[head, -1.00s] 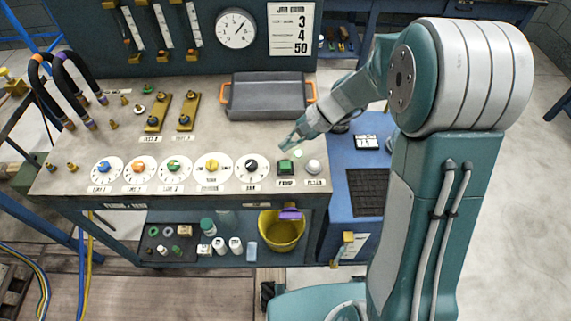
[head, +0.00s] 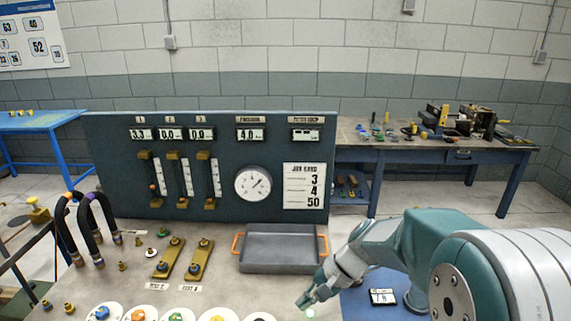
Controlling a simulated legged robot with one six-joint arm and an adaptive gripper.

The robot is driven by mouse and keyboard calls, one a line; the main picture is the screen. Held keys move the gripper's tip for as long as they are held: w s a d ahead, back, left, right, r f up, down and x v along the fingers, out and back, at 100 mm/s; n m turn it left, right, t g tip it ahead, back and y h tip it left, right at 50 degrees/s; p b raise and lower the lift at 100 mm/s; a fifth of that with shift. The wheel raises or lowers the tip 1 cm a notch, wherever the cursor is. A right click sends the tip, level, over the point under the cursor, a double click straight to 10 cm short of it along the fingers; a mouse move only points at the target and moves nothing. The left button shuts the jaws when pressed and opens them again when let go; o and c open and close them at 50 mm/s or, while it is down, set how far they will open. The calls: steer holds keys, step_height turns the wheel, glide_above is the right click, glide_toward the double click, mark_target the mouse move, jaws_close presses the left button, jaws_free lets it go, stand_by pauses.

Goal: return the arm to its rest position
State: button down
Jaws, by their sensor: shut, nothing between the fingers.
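My gripper (head: 306,301) is at the lower middle of the head view, at the end of my teal and grey arm. Its fingers are shut and hold nothing. It hangs over the front right part of the grey bench top (head: 215,288), in front of the grey tray (head: 282,250) with orange handles and apart from it. My arm reaches in from the right, bent, with its big rounded joint at the lower right. The lower part of the arm is out of the picture.
A dark panel (head: 120,190) with displays, a round gauge (head: 253,184) and a job card (head: 304,186) stands behind the tray. Black hoses (head: 85,232) arch at the left. A blue surface with a small display (head: 383,297) lies under my arm. A back table (head: 440,152) holds tools.

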steer(key=s+d+r+n+t+h, duration=0.3)
steer(key=s+d+r+h, duration=0.1)
steer(key=s, duration=0.4)
steer(key=s+d+r+n+t+h, duration=0.3)
steer(key=s+d+r+h, duration=0.1)
steer(key=s+d+r, duration=0.3)
steer(key=shift+s+t, duration=0.4)
steer(key=shift+s, duration=0.65)
